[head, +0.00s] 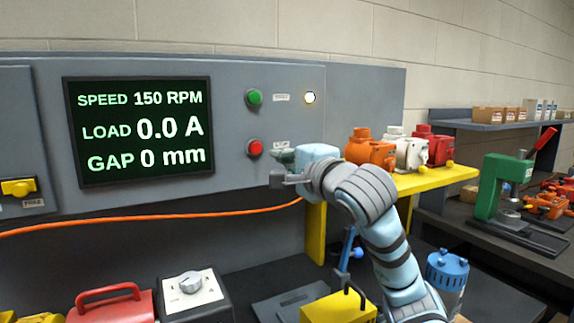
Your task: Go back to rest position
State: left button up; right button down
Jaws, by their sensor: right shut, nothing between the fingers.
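My right arm comes up from the lower right. Its gripper (276,180) is shut and empty, just below and right of the red button (255,148) on the grey panel (235,190). I cannot tell whether the fingers touch the panel. The green button (254,97) is above the red one, and a small round lamp (309,97) glows whitish to its right. The screen (140,130) reads SPEED 150 RPM, LOAD 0.0 A, GAP 0 mm. My left gripper is not in view.
Orange, white and red motors (410,152) stand on a yellow shelf (440,183) behind my right arm. A green press (503,187) is on the right bench. An orange cable (150,219) runs below the panel. A red-handled case (110,303) and dial box (190,287) sit front left.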

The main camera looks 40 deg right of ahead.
jog(key=shift+s+r, duration=0.1)
jog(key=shift+s, duration=0.3)
jog(key=shift+w, duration=0.1)
